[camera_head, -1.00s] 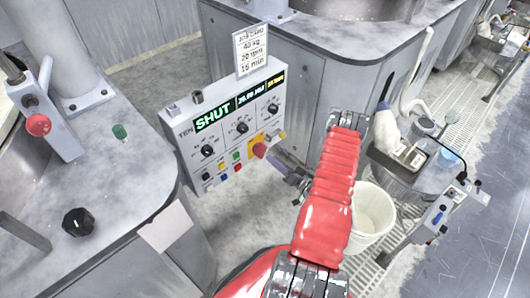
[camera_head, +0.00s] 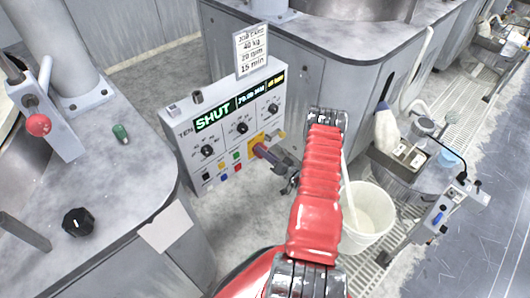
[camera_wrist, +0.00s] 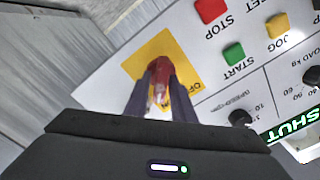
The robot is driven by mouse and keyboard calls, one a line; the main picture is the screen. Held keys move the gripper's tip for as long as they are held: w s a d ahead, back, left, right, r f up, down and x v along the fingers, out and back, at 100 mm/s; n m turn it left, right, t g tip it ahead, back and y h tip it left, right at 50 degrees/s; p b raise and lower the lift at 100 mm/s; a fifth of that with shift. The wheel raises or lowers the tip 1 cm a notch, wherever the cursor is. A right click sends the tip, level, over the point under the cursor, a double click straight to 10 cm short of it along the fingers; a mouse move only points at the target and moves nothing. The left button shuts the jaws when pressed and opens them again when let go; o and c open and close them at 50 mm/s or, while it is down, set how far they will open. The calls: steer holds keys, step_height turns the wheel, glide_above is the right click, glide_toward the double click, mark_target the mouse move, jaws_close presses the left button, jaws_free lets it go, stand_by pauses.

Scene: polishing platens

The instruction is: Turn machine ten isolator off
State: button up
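The machine panel marked TEN (camera_head: 223,122) shows SHUT on its display, with black knobs and coloured buttons. Its isolator is a red handle (camera_head: 259,149) on a yellow plate (camera_head: 255,141) at the lower right of the panel. The handle also shows in the wrist view (camera_wrist: 159,80), on the yellow plate (camera_wrist: 148,60), with an OFF marking partly hidden. My gripper (camera_wrist: 161,88) has a dark finger on either side of the handle. The fingers lie close to it, but I cannot tell whether they press on it. In the head view my gripper (camera_head: 269,153) meets the handle from the right.
Red STOP (camera_wrist: 210,10) and green START (camera_wrist: 233,54) buttons sit close to the isolator. A job card (camera_head: 252,50) stands above the panel. A white bucket (camera_head: 367,222) is right of my arm. A black knob (camera_head: 78,222) sits on the left bench.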

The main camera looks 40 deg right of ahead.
jaws_close()
steer(key=shift+d, duration=0.15)
